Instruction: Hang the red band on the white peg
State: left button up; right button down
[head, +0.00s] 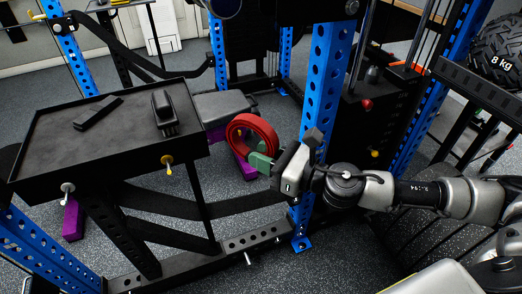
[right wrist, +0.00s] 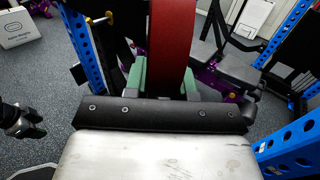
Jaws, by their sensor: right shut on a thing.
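The red band (head: 255,122) is a wide loop held by the green fingertips of my right gripper (head: 261,160). It hangs in the air right of the black tray stand. In the right wrist view, the red band (right wrist: 173,45) rises between the green fingers (right wrist: 164,76). The white peg (head: 67,188) sticks out from the tray's front edge at the left, with nothing on it. The gripper and band are well to its right, apart from it.
A yellow peg (head: 167,162) sits on the same tray (head: 75,140) edge, between the white peg and the band. Blue rack posts (head: 326,90) stand close by my right arm. A grey bench pad (head: 222,105) is behind the band. Black straps cross below the tray.

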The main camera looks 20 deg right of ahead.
notch_tip(320, 180, down, 6)
jog(key=d+m+t+h, duration=0.2)
jog(key=m+t+h, duration=0.2)
jog(key=m+h, duration=0.3)
jog(key=h, duration=0.4)
jog(key=shift+f+m, duration=0.2)
jog(key=shift+m, duration=0.2)
jog(key=shift+s+d, duration=0.1)
